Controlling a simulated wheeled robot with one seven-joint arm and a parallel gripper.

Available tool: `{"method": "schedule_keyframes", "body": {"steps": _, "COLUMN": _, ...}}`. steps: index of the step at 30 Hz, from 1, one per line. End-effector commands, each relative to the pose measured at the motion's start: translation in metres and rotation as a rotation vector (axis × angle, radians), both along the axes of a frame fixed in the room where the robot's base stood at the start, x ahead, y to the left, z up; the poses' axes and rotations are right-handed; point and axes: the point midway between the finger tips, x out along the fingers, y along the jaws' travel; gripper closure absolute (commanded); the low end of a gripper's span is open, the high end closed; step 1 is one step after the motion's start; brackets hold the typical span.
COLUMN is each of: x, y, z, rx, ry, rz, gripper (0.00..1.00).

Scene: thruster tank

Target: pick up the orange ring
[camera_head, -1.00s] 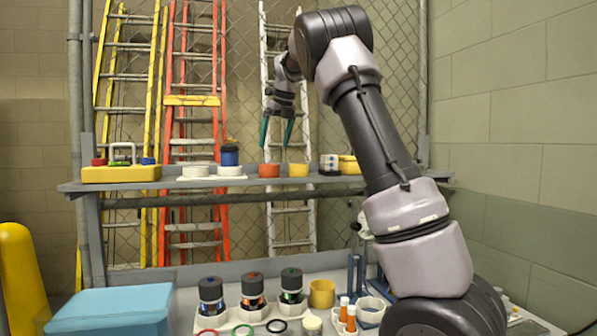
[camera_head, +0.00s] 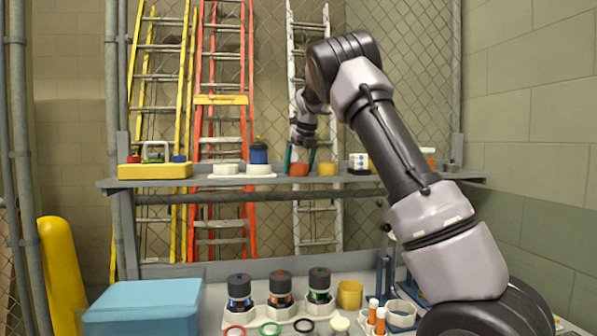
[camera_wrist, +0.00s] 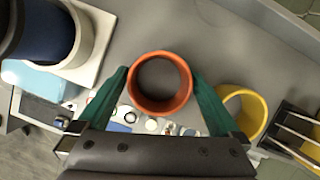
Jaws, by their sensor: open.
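The orange ring (camera_head: 299,170) stands on the upper shelf (camera_head: 225,180), between a blue-topped white piece and a yellow ring. In the wrist view the orange ring (camera_wrist: 161,107) is seen from above, hollow, with its rim between the two green fingertips. My gripper (camera_head: 300,157) is open, its fingers reaching down on either side of the ring. The wrist view shows the gripper (camera_wrist: 160,88) with a small gap between the ring and the fingers. Whether either finger touches the ring is hard to tell.
The yellow ring (camera_wrist: 243,112) is close beside the right finger; it also shows on the shelf (camera_head: 328,169). The blue cylinder (camera_head: 258,153) on a white base is to the left. A dark tray (camera_wrist: 290,135) lies to the right. Several jars and rings stand on the bench below.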

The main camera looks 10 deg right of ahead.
Motion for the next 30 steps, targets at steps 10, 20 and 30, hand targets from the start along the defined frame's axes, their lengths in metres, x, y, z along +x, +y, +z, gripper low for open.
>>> {"method": "schedule_keyframes", "body": {"steps": 10, "x": 0.001, "y": 0.0, "z": -0.002, "rx": 0.001, "ry": -0.002, "rz": 0.0, "gripper": 0.42}}
{"method": "schedule_keyframes", "body": {"steps": 20, "x": 0.001, "y": 0.0, "z": -0.001, "rx": 0.001, "ry": -0.002, "rz": 0.0, "gripper": 0.67}}
{"method": "schedule_keyframes", "body": {"steps": 30, "x": 0.002, "y": 0.0, "z": 0.04, "rx": 0.001, "ry": -0.005, "rz": 0.0, "gripper": 0.67}}
